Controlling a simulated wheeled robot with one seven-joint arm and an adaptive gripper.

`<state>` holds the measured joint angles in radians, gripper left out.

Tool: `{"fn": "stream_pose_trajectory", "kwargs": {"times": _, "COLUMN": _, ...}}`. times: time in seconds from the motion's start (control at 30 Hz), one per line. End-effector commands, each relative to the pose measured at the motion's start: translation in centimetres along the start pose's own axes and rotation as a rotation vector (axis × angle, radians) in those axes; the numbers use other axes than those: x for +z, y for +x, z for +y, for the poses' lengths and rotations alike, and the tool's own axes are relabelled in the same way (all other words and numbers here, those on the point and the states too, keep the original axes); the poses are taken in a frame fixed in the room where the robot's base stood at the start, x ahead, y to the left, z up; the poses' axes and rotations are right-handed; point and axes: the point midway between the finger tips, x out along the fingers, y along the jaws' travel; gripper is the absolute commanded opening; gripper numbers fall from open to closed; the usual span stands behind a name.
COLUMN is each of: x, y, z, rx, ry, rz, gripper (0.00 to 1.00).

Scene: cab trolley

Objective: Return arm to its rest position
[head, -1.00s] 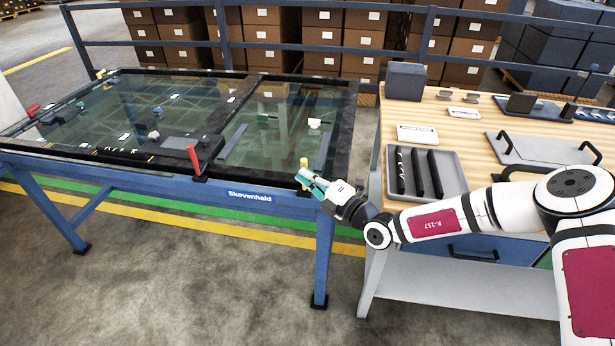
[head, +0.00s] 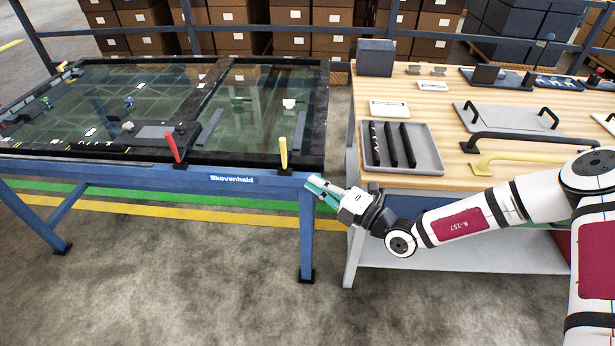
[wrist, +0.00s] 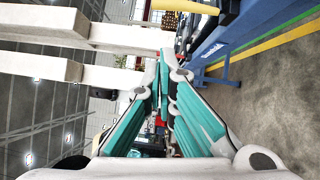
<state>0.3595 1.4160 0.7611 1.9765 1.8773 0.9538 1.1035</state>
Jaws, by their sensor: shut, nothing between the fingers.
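My gripper (head: 314,184) has teal fingers, which are shut and empty. In the head view it is in front of the right front corner of the blue-framed table (head: 190,172), below the yellow lever (head: 283,152). It appears close to the table's right front leg; I cannot tell the exact gap. My arm reaches from the right, in front of the wooden bench. In the wrist view the teal fingers (wrist: 165,62) come together at the centre, and the blue table frame (wrist: 228,35) shows at the upper right.
A red lever (head: 172,147) stands on the table's front edge. The wooden bench (head: 455,140) holds a grey tray (head: 432,150) with dark bars, a plate with handles (head: 507,120) and a yellow handle (head: 520,157) near my arm. Open floor (head: 180,280) lies in front.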

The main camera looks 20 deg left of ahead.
Motion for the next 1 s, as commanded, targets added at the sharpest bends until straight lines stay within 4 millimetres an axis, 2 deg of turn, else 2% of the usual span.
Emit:
{"fn": "stream_pose_trajectory", "kwargs": {"times": 0.53, "x": 0.0, "y": -0.2, "z": 0.0, "rx": 0.000, "ry": -0.001, "rz": 0.000, "gripper": 0.00}}
{"fn": "stream_pose_trajectory", "kwargs": {"times": 0.63, "x": -0.2, "y": -0.2, "z": 0.6, "rx": 0.000, "ry": -0.038, "rz": 0.021, "gripper": 0.00}}
{"fn": "stream_pose_trajectory", "kwargs": {"times": 0.77, "x": -1.1, "y": -0.7, "z": 2.5, "rx": -0.002, "ry": -0.190, "rz": 0.108, "gripper": 0.00}}
{"fn": "stream_pose_trajectory", "kwargs": {"times": 1.0, "x": -4.2, "y": -3.2, "z": 7.3, "rx": 0.004, "ry": -0.641, "rz": 0.381, "gripper": 0.00}}
